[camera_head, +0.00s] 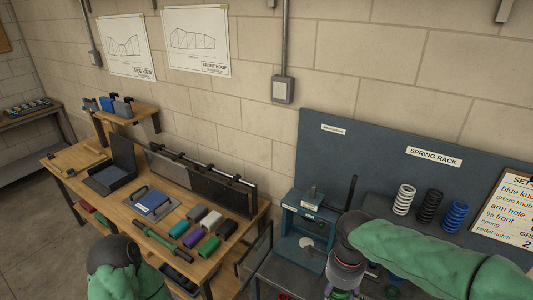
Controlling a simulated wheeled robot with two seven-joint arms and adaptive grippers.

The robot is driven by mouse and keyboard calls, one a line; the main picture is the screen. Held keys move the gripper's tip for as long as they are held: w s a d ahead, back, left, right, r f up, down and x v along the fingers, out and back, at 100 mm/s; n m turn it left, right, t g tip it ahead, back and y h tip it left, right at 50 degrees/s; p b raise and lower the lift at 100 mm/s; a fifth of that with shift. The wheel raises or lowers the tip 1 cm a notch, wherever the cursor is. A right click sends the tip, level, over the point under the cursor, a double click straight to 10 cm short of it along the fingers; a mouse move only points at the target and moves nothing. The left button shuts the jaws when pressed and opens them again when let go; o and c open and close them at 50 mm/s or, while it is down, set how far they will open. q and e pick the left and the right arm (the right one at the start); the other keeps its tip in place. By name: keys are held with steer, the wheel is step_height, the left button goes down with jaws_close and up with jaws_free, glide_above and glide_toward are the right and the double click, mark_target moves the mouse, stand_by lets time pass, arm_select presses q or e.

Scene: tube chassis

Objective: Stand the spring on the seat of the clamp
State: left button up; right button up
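Three coil springs stand in a row at the spring rack on the right: a white spring (404,199), a black spring (429,207) and a blue spring (455,216). A blue-grey frame that looks like the clamp (290,222) stands left of them on the dark bench. A pale round disc (306,242), perhaps its seat, shows bare inside it. My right arm reaches in from the right, in front of the rack, and bends down near the clamp; its gripper is not visible. My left arm shows only at the bottom left, with its gripper out of sight.
A wooden table (225,262) on the left holds a blue tray, several coloured blocks, a green bar and a dark panel. A blue-grey back panel (340,150) stands behind the springs. A notice board (507,215) is at the far right. Small coloured parts show near the bottom edge.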

arm_select(q)
step_height(320, 180, down, 20)
steer(key=b, duration=1.8)
arm_select(e)
steer(key=w+f+n, duration=0.3)
steer(key=f+n, duration=0.6)
steer(key=f, duration=0.9)
steer(key=w+f+n, duration=0.4)
steer(key=f+n, duration=0.5)
steer(key=f, duration=0.9)
steer(key=shift+d, duration=0.2)
arm_select(q)
steer(key=shift+w+r, duration=0.1)
steer(key=shift+r, duration=0.05)
arm_select(e)
steer(key=shift+s+r, duration=0.1)
